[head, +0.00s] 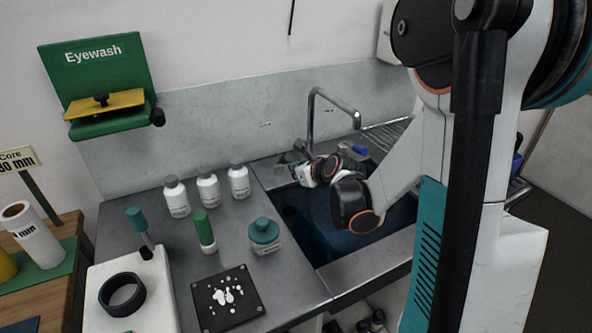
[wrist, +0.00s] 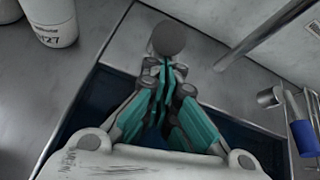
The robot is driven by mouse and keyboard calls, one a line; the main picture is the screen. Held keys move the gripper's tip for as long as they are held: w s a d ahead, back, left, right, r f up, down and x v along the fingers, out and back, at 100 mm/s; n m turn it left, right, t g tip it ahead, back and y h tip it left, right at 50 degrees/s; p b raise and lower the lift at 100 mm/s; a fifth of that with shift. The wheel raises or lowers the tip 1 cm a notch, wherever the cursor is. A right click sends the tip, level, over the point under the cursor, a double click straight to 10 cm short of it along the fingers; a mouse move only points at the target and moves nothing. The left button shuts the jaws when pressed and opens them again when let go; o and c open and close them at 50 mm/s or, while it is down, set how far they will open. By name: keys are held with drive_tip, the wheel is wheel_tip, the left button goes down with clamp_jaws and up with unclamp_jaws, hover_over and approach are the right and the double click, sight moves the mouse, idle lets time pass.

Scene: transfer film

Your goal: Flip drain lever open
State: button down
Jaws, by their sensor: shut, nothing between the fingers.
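My gripper (head: 290,165) is over the back left corner of the dark blue sink basin (head: 345,236), close to the tap (head: 312,120). In the wrist view its teal fingers (wrist: 165,75) are drawn together with nothing between them. A grey round knob (wrist: 168,37) shows right at the fingertips, on the metal ledge behind the basin. It may be the drain lever's end; I cannot tell whether the fingers touch it, and its stem is hidden. A blue-ended fitting (head: 358,148) sits right of the tap and also shows in the wrist view (wrist: 305,138).
White bottles (head: 208,188), a green-capped tube (head: 204,232), a teal-lidded jar (head: 264,235) and a dark spotted plate (head: 228,297) stand on the counter left of the sink. The tap's pipe (wrist: 275,35) rises close to my gripper's right. A green eyewash unit (head: 100,85) hangs on the wall.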

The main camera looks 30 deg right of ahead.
sight(292, 156)
drive_tip(key=shift+w+r+p, duration=0.35)
drive_tip(key=shift+r+p, duration=0.15)
drive_tip(key=shift+r, duration=0.15)
drive_tip(key=shift+w+r+p, duration=0.3)
drive_tip(key=shift+r+p, duration=0.25)
drive_tip(key=shift+r, duration=0.05)
drive_tip(key=shift+w+r+p, duration=0.35)
drive_tip(key=shift+r+p, duration=0.15)
drive_tip(key=shift+r, duration=0.15)
drive_tip(key=shift+w+r+p, duration=0.35)
drive_tip(key=shift+w+r, duration=0.4)
drive_tip(key=shift+w, duration=0.25)
drive_tip(key=shift+w+r+p, duration=0.35)
drive_tip(key=shift+w+r, duration=0.35)
drive_tip(key=shift+w, duration=0.3)
drive_tip(key=shift+w+r, duration=0.1)
drive_tip(key=shift+w, duration=0.05)
drive_tip(key=shift+d, duration=0.1)
